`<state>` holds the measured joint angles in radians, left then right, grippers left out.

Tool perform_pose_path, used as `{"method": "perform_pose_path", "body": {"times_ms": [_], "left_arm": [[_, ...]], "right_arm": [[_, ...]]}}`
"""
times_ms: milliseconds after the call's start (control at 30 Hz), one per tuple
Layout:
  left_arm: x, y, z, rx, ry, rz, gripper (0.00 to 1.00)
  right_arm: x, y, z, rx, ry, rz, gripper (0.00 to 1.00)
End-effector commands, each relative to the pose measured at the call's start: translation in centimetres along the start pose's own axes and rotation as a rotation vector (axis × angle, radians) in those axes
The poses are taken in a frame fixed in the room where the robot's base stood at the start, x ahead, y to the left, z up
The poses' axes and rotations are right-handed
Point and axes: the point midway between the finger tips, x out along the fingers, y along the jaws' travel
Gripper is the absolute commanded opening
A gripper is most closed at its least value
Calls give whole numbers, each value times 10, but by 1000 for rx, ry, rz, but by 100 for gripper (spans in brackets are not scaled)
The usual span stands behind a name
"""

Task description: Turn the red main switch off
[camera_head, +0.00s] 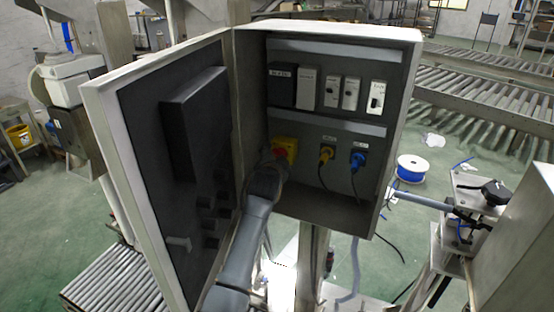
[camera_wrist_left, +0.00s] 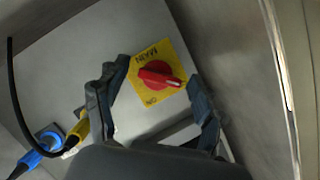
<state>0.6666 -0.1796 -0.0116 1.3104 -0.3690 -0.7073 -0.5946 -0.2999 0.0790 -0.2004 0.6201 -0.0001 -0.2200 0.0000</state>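The red main switch (camera_head: 279,152) is on a yellow plate (camera_head: 291,144) at the lower left inside the open electrical cabinet (camera_head: 330,205). In the left wrist view the red knob (camera_wrist_left: 155,76) shows clearly, its white mark pointing right. My right gripper is not in view.
The cabinet door (camera_head: 160,170) stands open left of my left arm. A yellow plug (camera_head: 326,153) and a blue plug (camera_head: 357,159) with cables sit right of the switch. Several breakers (camera_head: 331,91) are above. A blue-and-white spool (camera_head: 412,168) lies on the floor.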

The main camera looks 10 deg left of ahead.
Motion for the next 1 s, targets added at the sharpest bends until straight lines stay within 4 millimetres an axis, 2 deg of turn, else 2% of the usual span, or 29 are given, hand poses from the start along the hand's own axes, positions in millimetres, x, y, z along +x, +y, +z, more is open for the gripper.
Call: {"method": "perform_pose_path", "body": {"times_ms": [367, 800, 1000], "left_arm": [[-5, 0, 0, 2, 1, -1, 71], [-61, 0, 0, 1, 1, -1, 71], [-74, 0, 0, 2, 1, 0, 71]], "right_arm": [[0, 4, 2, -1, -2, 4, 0], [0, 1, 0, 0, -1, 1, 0], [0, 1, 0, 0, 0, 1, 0]]}}
